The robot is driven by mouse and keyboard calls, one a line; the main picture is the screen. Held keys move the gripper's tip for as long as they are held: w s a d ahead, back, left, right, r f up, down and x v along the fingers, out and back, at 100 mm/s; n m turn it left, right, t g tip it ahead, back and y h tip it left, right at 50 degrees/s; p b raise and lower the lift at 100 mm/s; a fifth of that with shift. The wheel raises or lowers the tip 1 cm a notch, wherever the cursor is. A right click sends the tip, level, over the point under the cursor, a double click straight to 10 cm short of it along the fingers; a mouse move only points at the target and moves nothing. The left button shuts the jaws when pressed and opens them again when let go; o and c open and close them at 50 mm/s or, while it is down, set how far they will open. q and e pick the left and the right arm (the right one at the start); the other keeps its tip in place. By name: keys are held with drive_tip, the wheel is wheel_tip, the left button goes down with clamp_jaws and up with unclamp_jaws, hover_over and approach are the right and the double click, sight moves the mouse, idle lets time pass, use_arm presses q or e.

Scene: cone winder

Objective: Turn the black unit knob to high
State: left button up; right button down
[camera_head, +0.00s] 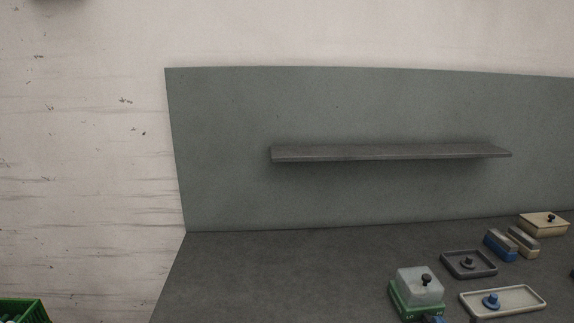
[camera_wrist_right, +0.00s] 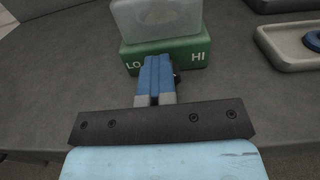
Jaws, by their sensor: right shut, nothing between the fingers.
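A green unit (camera_head: 402,304) with a translucent cover (camera_head: 419,284) and a small black top piece stands at the table's front right. In the right wrist view, the green base (camera_wrist_right: 195,56) shows LO at left and HI at right. My right gripper (camera_wrist_right: 158,62) has its blue fingers shut in front of the base, between the labels. A sliver of the black knob (camera_wrist_right: 177,76) shows just right of the fingers; the rest is hidden, so its pointing is unclear. The right gripper (camera_head: 432,320) barely shows at the head view's bottom edge. My left gripper is not in view.
Right of the unit are a dark tray (camera_head: 484,273), a cream tray (camera_head: 525,308) with a blue piece, blue (camera_head: 499,247) and beige (camera_head: 524,245) blocks and a beige box (camera_head: 543,226). A shelf (camera_head: 390,153) hangs behind. The table's left is clear. A green crate (camera_head: 30,312) is at lower left.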

drive_tip(key=shift+w+d+r, duration=0.35)
drive_tip(key=shift+d+r, duration=0.1)
drive_tip(key=shift+d, duration=0.3)
drive_tip(key=shift+r, duration=0.2)
drive_tip(key=shift+w+r+p, duration=0.1)
drive_tip(key=shift+r+p, duration=0.1)
drive_tip(key=shift+p, duration=0.2)
drive_tip(key=shift+s+f, duration=0.15)
drive_tip(key=shift+s, duration=0.15)
drive_tip(key=shift+s+f+b, duration=0.2)
drive_tip(key=shift+s, duration=1.1)
drive_tip(key=shift+s+f+b, duration=0.15)
drive_tip(key=shift+s+f, duration=0.05)
drive_tip(key=shift+s, duration=1.05)
